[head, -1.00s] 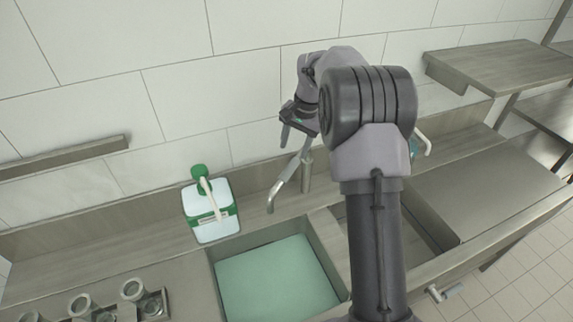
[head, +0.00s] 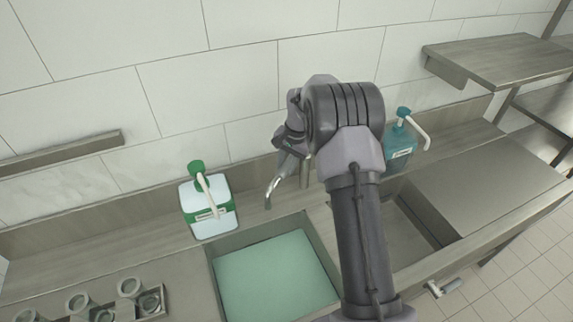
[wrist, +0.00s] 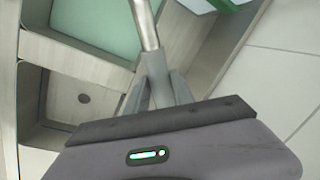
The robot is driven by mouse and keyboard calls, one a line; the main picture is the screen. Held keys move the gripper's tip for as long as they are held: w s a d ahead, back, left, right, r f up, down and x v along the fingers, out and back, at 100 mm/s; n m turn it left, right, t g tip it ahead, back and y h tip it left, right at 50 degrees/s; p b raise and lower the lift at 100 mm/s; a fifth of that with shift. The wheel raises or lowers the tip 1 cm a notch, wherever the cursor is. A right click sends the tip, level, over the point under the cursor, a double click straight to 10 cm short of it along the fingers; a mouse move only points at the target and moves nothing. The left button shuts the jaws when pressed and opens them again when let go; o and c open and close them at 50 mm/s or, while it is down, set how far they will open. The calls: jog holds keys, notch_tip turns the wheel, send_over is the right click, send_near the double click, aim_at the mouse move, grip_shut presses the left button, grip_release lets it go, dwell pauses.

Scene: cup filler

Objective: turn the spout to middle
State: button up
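The metal spout (head: 275,191) hangs over the back edge of the left basin (head: 275,275), which holds green water. Its upright post (head: 306,172) stands behind the sink, partly hidden by my arm. My gripper (head: 287,150) is at the upper part of the spout. In the wrist view the spout tube (wrist: 145,25) runs down between the two grey fingers of my gripper (wrist: 157,80), one on each side. Whether the fingers press on the tube is not clear. The empty right basin (head: 412,222) is partly hidden by my arm; it also shows in the wrist view (wrist: 85,97).
A white and green pump bottle (head: 209,209) stands left of the spout. A blue pump bottle (head: 399,148) stands to the right, behind the right basin. Several small cups (head: 129,287) sit at the front left. A shelf (head: 500,58) is at upper right.

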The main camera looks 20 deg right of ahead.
grip_shut()
dwell(1.1)
